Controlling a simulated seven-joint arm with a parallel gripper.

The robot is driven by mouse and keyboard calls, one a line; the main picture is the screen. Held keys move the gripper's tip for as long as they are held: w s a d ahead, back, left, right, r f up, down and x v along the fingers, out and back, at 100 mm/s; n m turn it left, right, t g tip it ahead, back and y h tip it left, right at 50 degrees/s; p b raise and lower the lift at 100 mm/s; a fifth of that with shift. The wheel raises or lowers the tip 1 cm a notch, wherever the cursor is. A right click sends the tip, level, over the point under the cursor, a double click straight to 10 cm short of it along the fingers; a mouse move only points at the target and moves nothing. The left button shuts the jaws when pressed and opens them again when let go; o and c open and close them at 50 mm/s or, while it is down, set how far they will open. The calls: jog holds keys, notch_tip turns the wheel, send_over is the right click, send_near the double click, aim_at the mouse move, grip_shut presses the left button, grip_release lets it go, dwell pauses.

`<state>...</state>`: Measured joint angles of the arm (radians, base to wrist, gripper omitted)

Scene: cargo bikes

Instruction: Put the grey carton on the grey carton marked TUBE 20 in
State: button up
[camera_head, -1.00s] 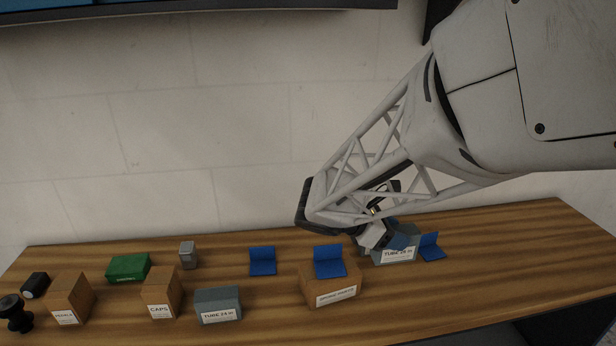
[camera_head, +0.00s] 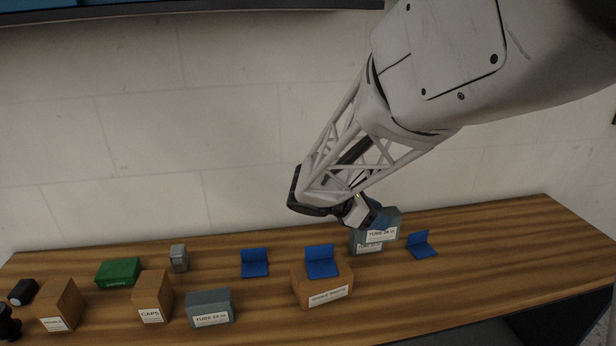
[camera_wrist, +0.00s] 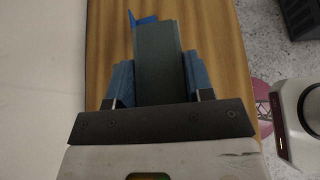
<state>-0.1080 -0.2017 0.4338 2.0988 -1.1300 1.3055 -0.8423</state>
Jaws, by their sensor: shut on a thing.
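My gripper (camera_head: 368,214) is shut on a grey carton (camera_head: 390,220) whose front label seems to read TUBE 26 in. In the wrist view the held carton (camera_wrist: 158,62) lies between the two fingers. Another grey carton (camera_head: 359,241) is just below it on the table, mostly covered, its label showing under the held carton's front edge. That label starts with TUBE; its number is too hidden to read. I cannot tell whether the two cartons touch. A separate grey carton (camera_head: 208,301) marked TUBE 24 in stands at the front, left of centre.
A blue bookend (camera_head: 421,245) stands close to the right of the two cartons. Left are another blue bookend on a brown box (camera_head: 322,293), a third bookend (camera_head: 254,264), a CAPS box (camera_head: 152,292) and a green box (camera_head: 118,271). The table's right end is clear.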

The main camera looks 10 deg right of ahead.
jog(key=w+d, duration=0.1)
jog(key=w, duration=0.8)
jog(key=shift+d+f, duration=0.3)
jog(key=shift+f, duration=0.1)
jog(key=shift+f, duration=1.75)
jog(key=shift+f, duration=0.2)
jog(key=o, duration=1.1)
jog(key=shift+r, duration=0.15)
jog(key=shift+a+r, duration=0.1)
jog(key=shift+a, duration=0.05)
jog(key=v, duration=1.1)
jog(key=shift+a, duration=0.35)
